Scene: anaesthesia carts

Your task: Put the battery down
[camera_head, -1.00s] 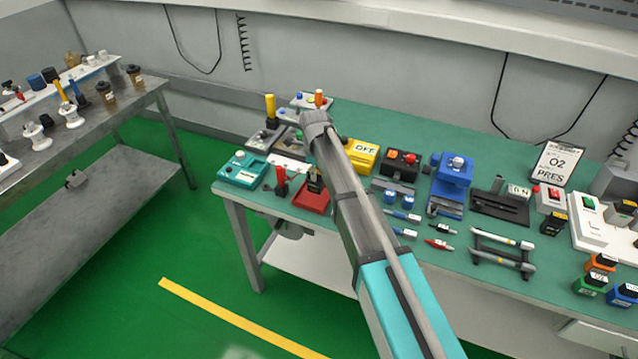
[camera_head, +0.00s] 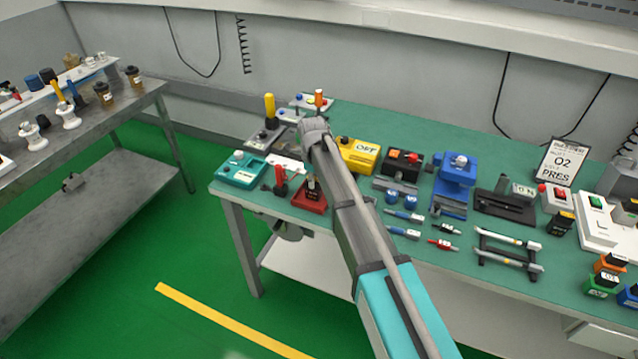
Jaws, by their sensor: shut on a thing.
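My arm reaches from the lower right over the green bench, and its wrist bends down above the bench's left part. My gripper (camera_head: 311,181) is small and mostly hidden by my own arm. It is shut on a small dark block, apparently the battery (camera_head: 313,190), at the red tray (camera_head: 307,204) near the front edge. The battery looks upright and overlaps the tray in the picture. I cannot tell whether it touches the tray's floor.
A red-handled tool (camera_head: 280,180) stands just left of the tray, with a teal box (camera_head: 242,169) beyond. The bench's front edge is close to the tray.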

